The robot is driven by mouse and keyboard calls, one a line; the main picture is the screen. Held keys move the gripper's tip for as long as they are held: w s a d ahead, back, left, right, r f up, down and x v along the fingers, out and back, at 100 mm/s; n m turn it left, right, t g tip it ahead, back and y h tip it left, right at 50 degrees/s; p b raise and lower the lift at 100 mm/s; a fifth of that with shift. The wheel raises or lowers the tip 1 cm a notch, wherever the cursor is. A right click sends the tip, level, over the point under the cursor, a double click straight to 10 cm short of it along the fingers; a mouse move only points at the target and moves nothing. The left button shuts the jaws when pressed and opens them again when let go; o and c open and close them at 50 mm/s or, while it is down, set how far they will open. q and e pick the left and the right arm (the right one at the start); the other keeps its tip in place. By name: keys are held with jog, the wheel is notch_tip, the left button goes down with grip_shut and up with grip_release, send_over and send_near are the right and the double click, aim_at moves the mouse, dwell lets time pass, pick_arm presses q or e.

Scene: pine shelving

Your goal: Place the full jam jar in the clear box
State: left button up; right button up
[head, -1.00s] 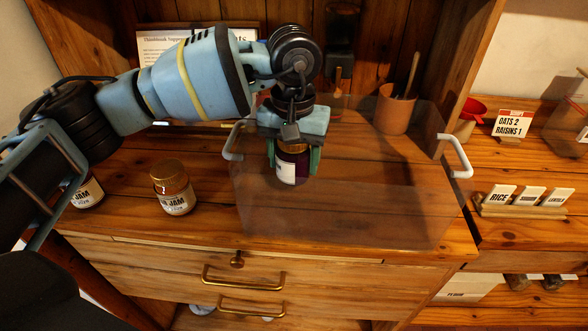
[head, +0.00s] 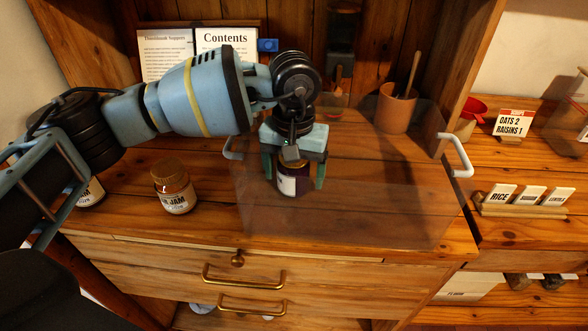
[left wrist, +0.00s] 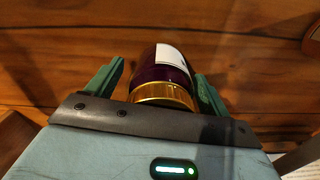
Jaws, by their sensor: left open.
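A jam jar full of dark purple jam (head: 293,182), with a gold lid and white label, is inside the clear box (head: 400,215), toward its left side. It looks upright on the bottom. My left gripper (head: 293,176) is open above and around it, one finger on each side. My right gripper is not in view.
Another jam jar (head: 174,190), partly empty, stands on the counter left of the box. A further jar (head: 90,194) is partly behind my arm. A clay pot (head: 396,108) with utensils stands behind the box. An open book (head: 226,40) leans at the back.

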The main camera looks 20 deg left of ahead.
pick_arm(q)
jog(key=shift+r, duration=0.15)
notch_tip(320, 180, up, 12)
jog(key=shift+r, duration=0.1)
dwell(0.4)
